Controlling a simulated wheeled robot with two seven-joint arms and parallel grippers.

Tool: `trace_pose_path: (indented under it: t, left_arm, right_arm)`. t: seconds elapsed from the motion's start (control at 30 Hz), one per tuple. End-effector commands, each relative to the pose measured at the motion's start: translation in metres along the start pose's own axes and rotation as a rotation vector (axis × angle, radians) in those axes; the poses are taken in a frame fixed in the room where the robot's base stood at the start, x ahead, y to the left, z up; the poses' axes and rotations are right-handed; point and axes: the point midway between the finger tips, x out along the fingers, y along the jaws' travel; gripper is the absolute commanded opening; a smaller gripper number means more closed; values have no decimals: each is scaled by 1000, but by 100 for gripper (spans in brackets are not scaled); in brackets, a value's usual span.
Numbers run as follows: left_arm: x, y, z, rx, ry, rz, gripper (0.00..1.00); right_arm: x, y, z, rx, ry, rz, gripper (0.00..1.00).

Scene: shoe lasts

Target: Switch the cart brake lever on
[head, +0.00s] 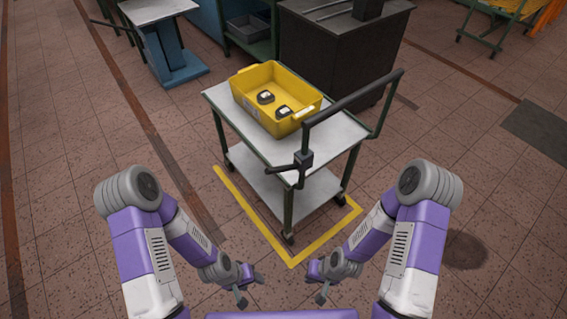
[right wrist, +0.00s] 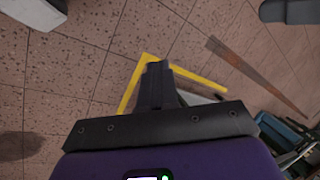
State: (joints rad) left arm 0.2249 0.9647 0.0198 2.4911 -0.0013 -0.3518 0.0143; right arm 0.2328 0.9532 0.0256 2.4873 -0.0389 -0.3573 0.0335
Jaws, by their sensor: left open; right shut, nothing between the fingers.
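The cart (head: 317,186) has a pale top, a lower shelf, green legs and a dark push handle (head: 350,98). The brake lever (head: 281,167) is a dark bar sticking out to the left from a black block (head: 303,159) at the cart's near corner, below the handle. My left gripper (head: 249,288) is open and empty, low in front of the cart and apart from the lever. My right gripper (head: 316,286) is shut and empty, just to its right, also apart from the cart. In the right wrist view its fingers (right wrist: 154,86) show together over the floor.
A yellow bin (head: 273,97) holding dark objects stands on the cart top. Yellow floor tape (head: 262,228) marks the floor around the cart. A dark cabinet (head: 335,62) stands behind it, and a blue stand (head: 169,50) is at the back left. The floor between my grippers and the cart is clear.

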Motion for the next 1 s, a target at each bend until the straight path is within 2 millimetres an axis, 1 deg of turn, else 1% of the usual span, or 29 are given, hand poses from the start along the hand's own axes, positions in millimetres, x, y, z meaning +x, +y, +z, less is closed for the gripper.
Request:
trace_pose_path:
  t: [0.03,0.07,0.17,0.2,0.27,0.3,0.37,0.4,0.47,0.5,0.6,0.7,0.8,0.9,1.0]
  left_arm:
    - [-12,4,0,0,1,0,55]
    - [-17,7,1,0,0,0,55]
    - [-43,16,2,0,1,0,55]
    - [-55,21,2,0,1,0,55]
    - [-74,28,3,0,1,0,55]
    - [-86,32,3,0,1,0,55]
    - [-103,38,4,0,2,0,55]
    - [-114,43,5,0,1,0,55]
    - [-130,49,5,0,1,0,55]
    - [-140,52,6,0,1,0,55]
    - [-161,60,7,0,1,0,55]
    - [-175,66,8,0,1,0,55]
    - [-184,69,8,0,1,0,55]
    - [-186,70,8,0,1,0,55]
    - [-186,70,8,0,1,0,55]
  right_arm:
    - [-15,-8,-10,-13,29,-20,0]
    - [-24,-13,-17,-23,49,-36,0]
    - [-64,-37,-47,-74,143,-108,0]
    - [-85,-48,-61,-102,188,-142,0]
    - [-118,-66,-82,-148,256,-197,0]
    - [-142,-78,-95,-181,300,-232,0]
    - [-176,-94,-112,-234,361,-282,0]
    - [-200,-105,-121,-271,398,-314,0]
    - [-235,-119,-133,-330,448,-357,0]
    - [-257,-128,-139,-370,477,-383,0]
    - [-304,-146,-149,-461,529,-432,0]
    - [-338,-158,-153,-536,557,-462,0]
    - [-358,-164,-153,-589,570,-481,0]
    - [-367,-167,-153,-615,574,-487,0]
    - [-368,-167,-153,-624,574,-490,0]
